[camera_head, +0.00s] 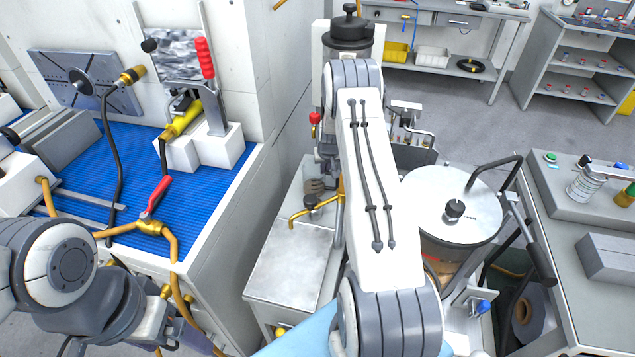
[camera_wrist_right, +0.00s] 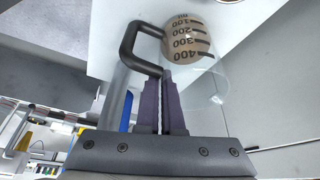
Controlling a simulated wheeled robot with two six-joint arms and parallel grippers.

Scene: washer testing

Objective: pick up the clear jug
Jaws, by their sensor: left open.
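The clear jug (camera_wrist_right: 212,88) shows in the right wrist view, with dark markings from 100 to 400 and a black handle (camera_wrist_right: 130,48). My right gripper (camera_wrist_right: 162,82) is at the jug, its purple fingers close together with a thin gap. Their tips meet the handle's lower end in the picture; whether they clamp it I cannot tell. In the head view my right arm (camera_head: 365,190) hides the right gripper, and I cannot make out the jug. My left gripper (camera_head: 180,328) is open at lower left, away from the jug.
A lidded metal drum (camera_head: 430,205) stands right of my right arm. A metal-topped cabinet (camera_head: 292,268) is left of it. A blue-matted bench (camera_head: 205,185) with hoses and valves fills the left. A grey bench (camera_head: 600,305) is at right. Open floor lies behind.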

